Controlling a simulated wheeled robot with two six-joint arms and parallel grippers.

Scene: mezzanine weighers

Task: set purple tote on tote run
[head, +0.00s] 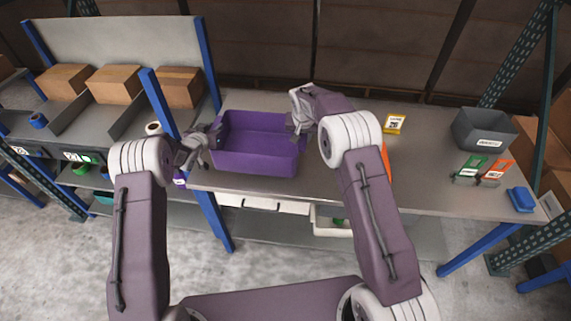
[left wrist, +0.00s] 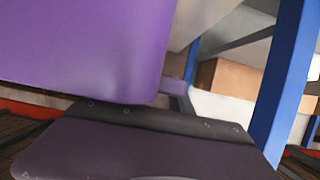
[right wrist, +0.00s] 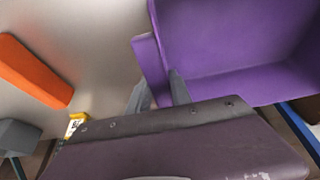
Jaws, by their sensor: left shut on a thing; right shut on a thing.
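The purple tote (head: 258,158) is an open, empty bin at the left part of the grey bench, seen in the head view between my two grippers. My left gripper (head: 206,142) is shut on its left side. My right gripper (head: 298,122) is shut on its right side. The tote's outer wall fills much of the left wrist view (left wrist: 85,45). In the right wrist view the tote (right wrist: 235,60) shows its inside, with the fingers at its side wall. I cannot tell whether the tote touches the bench. I cannot pick out the tote run for sure.
The grey bench (head: 440,190) holds a dark grey bin (head: 483,130), a yellow packet (head: 394,123), red and green cards and a blue object (head: 521,199) at right. An orange object (right wrist: 35,70) lies near my right gripper. A blue post (head: 160,105) and boxed shelving stand left.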

